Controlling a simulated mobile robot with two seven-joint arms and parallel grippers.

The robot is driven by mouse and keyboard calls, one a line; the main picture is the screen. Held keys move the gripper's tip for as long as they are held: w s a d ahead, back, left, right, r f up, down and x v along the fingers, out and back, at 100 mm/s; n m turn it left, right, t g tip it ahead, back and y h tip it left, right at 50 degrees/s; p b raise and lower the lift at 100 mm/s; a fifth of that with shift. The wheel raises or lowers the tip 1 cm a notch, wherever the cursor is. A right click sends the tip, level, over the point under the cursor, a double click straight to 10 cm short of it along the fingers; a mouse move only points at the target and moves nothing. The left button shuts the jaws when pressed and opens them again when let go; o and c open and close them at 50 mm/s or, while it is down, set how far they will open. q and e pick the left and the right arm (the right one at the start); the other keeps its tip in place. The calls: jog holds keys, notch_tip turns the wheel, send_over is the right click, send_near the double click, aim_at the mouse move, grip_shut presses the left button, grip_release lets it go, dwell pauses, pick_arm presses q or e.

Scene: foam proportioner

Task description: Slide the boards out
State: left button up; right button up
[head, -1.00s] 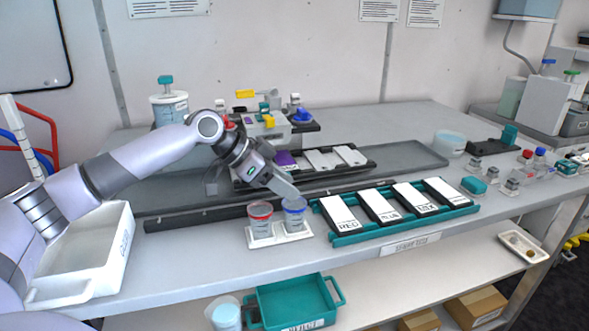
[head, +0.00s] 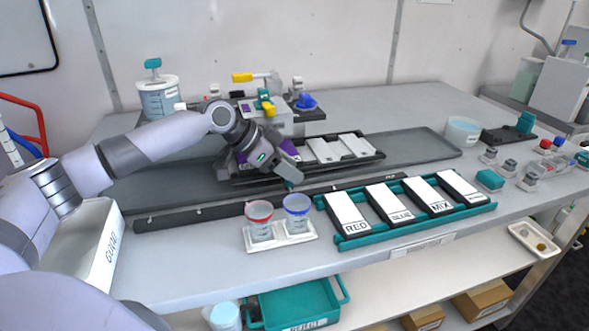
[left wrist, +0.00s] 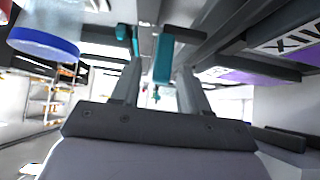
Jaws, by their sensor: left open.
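Several white-topped boards, some lettered RED (head: 347,212), BLUE (head: 389,203) and MIX (head: 427,195), lie side by side in a teal rack (head: 415,226). More pale boards (head: 322,151) lie in a dark tray (head: 375,158) behind, with a purple piece (head: 289,150) at its left. My left gripper (head: 290,180) is open at this tray's front left edge, with nothing seen held. Its fingers show in the left wrist view (left wrist: 157,88), with a teal part (left wrist: 163,58) appearing between them. My right gripper is not in view.
A red-rimmed cup (head: 259,222) and a blue-rimmed cup (head: 297,213) stand in a white holder (head: 282,239) in front of my left gripper. A dark rail (head: 195,214) runs behind them. A teal bin (head: 297,304) sits on the lower shelf. The grey tray (head: 425,146) at right is clear.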

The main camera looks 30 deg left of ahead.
pick_arm(q)
jog(key=shift+x, duration=1)
grip_shut()
jog(key=shift+w, duration=0.1)
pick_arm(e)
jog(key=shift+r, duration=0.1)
